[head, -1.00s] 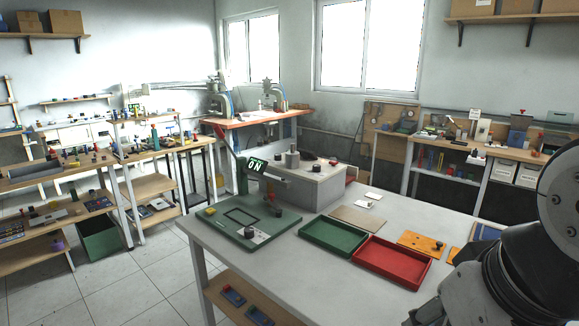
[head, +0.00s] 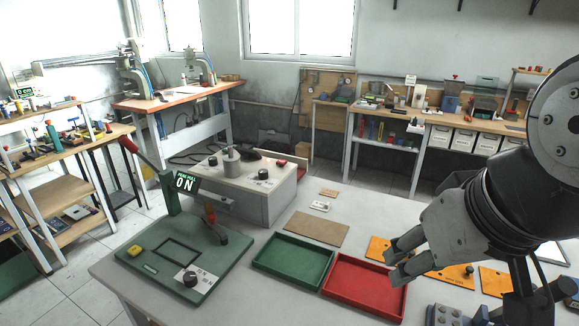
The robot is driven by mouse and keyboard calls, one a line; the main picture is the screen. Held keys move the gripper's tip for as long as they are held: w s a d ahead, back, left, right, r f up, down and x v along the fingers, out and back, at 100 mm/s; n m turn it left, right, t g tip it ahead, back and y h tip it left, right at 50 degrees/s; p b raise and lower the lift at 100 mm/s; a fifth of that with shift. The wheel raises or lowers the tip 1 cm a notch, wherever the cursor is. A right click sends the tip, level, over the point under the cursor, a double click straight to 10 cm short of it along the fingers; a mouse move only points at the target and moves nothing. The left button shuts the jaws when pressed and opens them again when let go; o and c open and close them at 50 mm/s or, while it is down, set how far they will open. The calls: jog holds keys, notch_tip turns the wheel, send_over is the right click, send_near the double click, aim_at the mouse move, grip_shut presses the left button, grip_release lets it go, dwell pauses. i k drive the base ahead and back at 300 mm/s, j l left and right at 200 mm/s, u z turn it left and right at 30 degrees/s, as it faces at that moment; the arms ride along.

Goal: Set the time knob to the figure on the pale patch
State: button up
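I cannot tell from the markings which is the time knob; the figures are too small to read. My gripper (head: 390,265) hangs open and empty above the orange plates at the right, well away from the knobs.
A green tray (head: 258,265), a red tray (head: 335,288) and a brown mat (head: 316,227) fill the middle. Grey table (head: 250,305) is bare at the front.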

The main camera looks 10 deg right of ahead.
aim_at(262, 172)
jog(key=i+j+z, duration=0.1)
jog(key=i+j, duration=0.15)
jog(key=j, duration=0.25)
jog(key=i+j+z, duration=0.1)
jog(key=j, duration=0.3)
jog(key=i+j, duration=0.15)
jog(key=j, duration=0.25)
jog(key=i+j+z, duration=0.15)
jog(key=j, duration=0.25)
